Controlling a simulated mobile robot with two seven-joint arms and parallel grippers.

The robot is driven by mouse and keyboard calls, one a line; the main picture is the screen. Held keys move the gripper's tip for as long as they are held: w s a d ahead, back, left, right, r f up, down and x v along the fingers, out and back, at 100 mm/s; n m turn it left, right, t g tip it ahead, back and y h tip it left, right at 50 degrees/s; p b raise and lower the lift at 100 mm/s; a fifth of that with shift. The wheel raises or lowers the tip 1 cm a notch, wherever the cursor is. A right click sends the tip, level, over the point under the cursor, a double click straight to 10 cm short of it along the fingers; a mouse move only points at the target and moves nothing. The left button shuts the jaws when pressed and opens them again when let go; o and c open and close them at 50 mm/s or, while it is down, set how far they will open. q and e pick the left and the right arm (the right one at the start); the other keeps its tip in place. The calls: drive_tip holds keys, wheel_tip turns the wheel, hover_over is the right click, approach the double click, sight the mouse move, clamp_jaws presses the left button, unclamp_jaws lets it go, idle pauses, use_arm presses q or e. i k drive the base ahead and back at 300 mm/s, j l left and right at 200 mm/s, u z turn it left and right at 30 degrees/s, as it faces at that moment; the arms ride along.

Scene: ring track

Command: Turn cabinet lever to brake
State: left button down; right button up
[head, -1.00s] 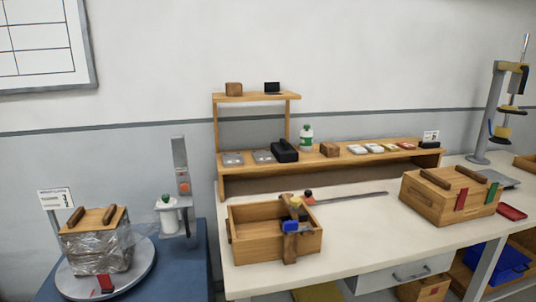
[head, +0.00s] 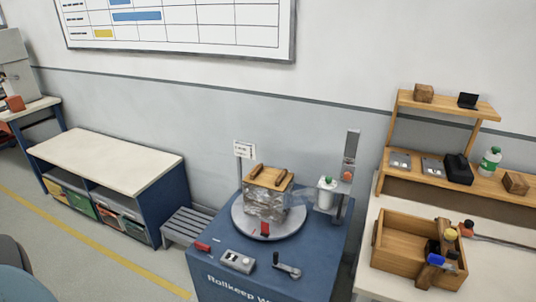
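The blue cabinet (head: 215,271) stands right of centre in the head view, with partly cut-off white lettering on its front. On its top near the front edge is a small dark lever (head: 288,268) with a grey arm pointing to the right. I cannot read any brake marking beside it. A grey control box (head: 238,262) with small buttons sits left of the lever. A round grey turntable (head: 244,226) carries a wrapped wooden crate (head: 264,204) behind them. Neither of my grippers is in view.
A mast (head: 350,165) with a white roll (head: 325,195) rises at the cabinet's back right. A slatted grey stand (head: 187,224) is to its left, then a low bench (head: 110,157). A worktable with an open wooden box (head: 395,258) stands at right.

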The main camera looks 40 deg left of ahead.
sight(200, 246)
drive_tip(key=u, duration=1.75)
drive_tip(key=i+j+z, duration=0.2)
drive_tip(key=i+j, duration=1.05)
